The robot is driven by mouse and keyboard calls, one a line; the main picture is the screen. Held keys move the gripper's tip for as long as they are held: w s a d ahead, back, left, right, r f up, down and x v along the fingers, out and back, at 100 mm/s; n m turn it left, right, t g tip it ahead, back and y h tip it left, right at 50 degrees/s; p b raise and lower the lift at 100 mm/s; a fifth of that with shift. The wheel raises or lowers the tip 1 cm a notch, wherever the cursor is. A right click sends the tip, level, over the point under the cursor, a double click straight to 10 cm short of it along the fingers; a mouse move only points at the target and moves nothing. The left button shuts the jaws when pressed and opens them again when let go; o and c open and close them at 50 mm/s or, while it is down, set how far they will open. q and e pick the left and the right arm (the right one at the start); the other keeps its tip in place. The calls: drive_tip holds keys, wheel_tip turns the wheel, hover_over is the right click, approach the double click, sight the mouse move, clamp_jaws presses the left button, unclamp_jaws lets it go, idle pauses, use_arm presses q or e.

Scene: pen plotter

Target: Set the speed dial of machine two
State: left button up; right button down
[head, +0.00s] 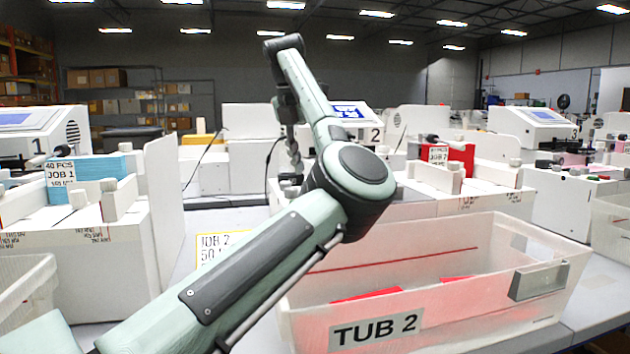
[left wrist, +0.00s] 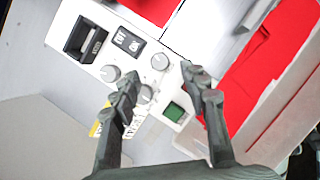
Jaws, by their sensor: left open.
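Machine two (head: 350,112), with a lit screen and a "2", stands mid-view, partly behind my left arm. In the left wrist view, its white control panel (left wrist: 185,85) has several round grey dials: one at left (left wrist: 110,73), one at upper right (left wrist: 160,61) and a lower one (left wrist: 145,93). I cannot read which is the speed dial. My left gripper (left wrist: 158,84) is open, its fingers pointing at the panel on either side of the lower dial. Contact cannot be told. My right gripper is not in view.
The panel also has a black rocker switch (left wrist: 85,40), a dark label plate (left wrist: 128,40) and a green button (left wrist: 174,112). Red sheets (left wrist: 265,60) lie beside it. Tub 2 (head: 480,240) stands in front of machine two. Machine one (head: 40,135) is at left.

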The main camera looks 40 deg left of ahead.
use_arm(q)
drive_tip(key=x, duration=0.4)
drive_tip(key=shift+w+f, duration=0.15)
drive_tip(key=shift+f, duration=0.3)
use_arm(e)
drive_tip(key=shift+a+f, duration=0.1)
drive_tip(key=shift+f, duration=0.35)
use_arm(q)
clamp_jaws()
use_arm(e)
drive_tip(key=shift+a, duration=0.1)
